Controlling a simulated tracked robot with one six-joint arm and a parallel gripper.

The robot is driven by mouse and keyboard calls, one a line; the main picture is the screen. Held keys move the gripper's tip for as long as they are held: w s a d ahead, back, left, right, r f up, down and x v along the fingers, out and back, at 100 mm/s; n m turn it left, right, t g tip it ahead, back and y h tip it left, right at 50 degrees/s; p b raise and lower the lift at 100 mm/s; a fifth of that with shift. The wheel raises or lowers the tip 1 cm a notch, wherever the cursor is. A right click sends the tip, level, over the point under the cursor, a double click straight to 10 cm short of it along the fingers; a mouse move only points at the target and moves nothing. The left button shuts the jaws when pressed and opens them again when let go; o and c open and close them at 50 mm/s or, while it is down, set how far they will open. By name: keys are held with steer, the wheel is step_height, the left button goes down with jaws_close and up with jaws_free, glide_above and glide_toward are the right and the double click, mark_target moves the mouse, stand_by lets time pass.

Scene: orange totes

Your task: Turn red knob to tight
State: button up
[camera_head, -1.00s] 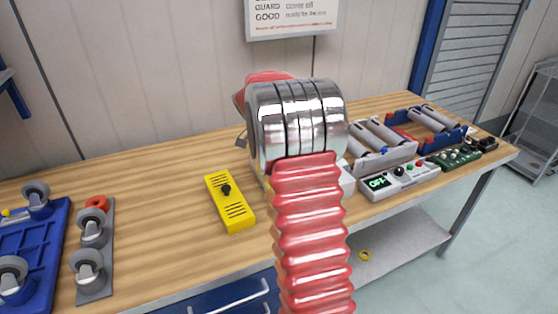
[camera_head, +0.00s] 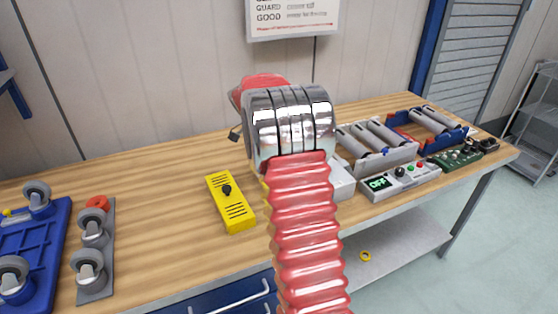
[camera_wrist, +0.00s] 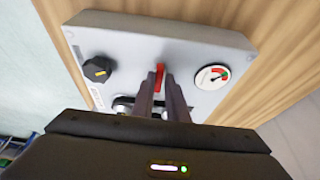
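In the wrist view a pale grey box (camera_wrist: 215,50) carries a slim red knob (camera_wrist: 159,73) near its middle. My gripper (camera_wrist: 161,84) has its two dark fingers close together at the red knob, one on each side. I cannot tell whether they touch it. A black knob (camera_wrist: 99,70) with an orange mark sits to the left. In the head view my red arm hides the gripper and most of the box; a pale corner (camera_head: 342,182) shows beside it.
The box stands on a wooden bench (camera_head: 165,200). A yellow slotted device (camera_head: 230,203) lies left of my arm. A control box with a green display (camera_head: 402,180) and trays of rollers (camera_head: 375,140) stand to the right. Caster racks (camera_head: 95,250) are at the left.

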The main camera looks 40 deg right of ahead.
steer(key=o, duration=0.4)
steer(key=shift+c, duration=0.2)
steer(key=v, duration=1.3)
steer(key=shift+a+r, duration=0.15)
steer(key=shift+r, duration=0.15)
steer(key=shift+w, duration=0.15)
